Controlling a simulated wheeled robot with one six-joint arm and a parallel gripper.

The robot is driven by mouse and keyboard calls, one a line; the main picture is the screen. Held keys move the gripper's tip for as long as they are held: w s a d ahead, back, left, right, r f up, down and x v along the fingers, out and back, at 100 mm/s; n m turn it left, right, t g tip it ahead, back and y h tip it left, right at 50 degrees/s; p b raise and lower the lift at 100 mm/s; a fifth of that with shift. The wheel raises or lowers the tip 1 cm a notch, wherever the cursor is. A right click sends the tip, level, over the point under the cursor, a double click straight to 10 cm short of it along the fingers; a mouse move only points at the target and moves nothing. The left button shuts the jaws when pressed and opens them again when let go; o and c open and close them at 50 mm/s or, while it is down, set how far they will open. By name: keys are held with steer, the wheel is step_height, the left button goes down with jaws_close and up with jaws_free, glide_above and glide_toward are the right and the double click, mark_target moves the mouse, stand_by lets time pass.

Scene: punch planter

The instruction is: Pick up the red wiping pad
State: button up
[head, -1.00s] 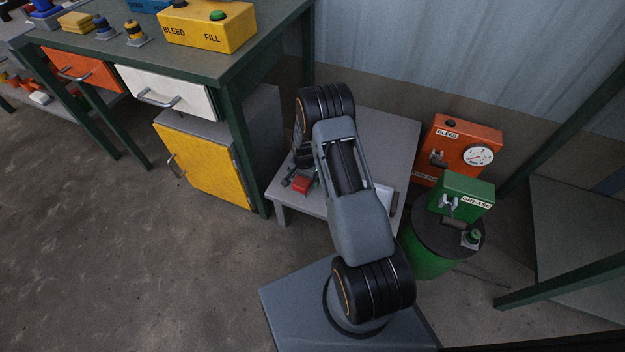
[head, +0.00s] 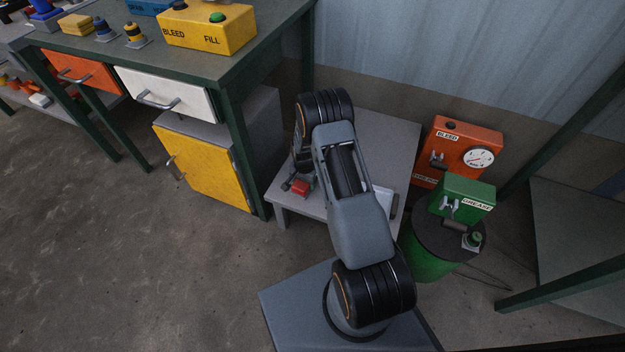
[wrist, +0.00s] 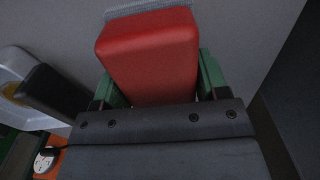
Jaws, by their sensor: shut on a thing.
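The red wiping pad (wrist: 148,55) is a red block with a grey strip along its far edge. In the wrist view it sits between the two green fingers of my gripper (wrist: 157,80), which is shut on it. In the head view the pad (head: 300,188) shows small and red at the front left of the low grey table (head: 388,128). My gripper (head: 293,184) is beside it there, partly hidden by my arm. I cannot tell whether the pad touches the tabletop.
A white tray (head: 383,200) lies on the low table, partly behind my arm. A green drum (head: 428,262) with a green grease box (head: 462,197) and an orange bleed box (head: 466,145) stand to the right. A workbench with a yellow cabinet (head: 200,168) stands left.

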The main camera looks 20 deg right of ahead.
steer(key=shift+r, duration=0.1)
steer(key=shift+r+p, duration=0.4)
steer(key=shift+r, duration=0.2)
steer(key=s+r+p, duration=0.6)
steer(key=s+r, duration=0.5)
steer(key=s, duration=0.3)
steer(key=shift+a+r, duration=0.25)
steer(key=shift+r, duration=0.05)
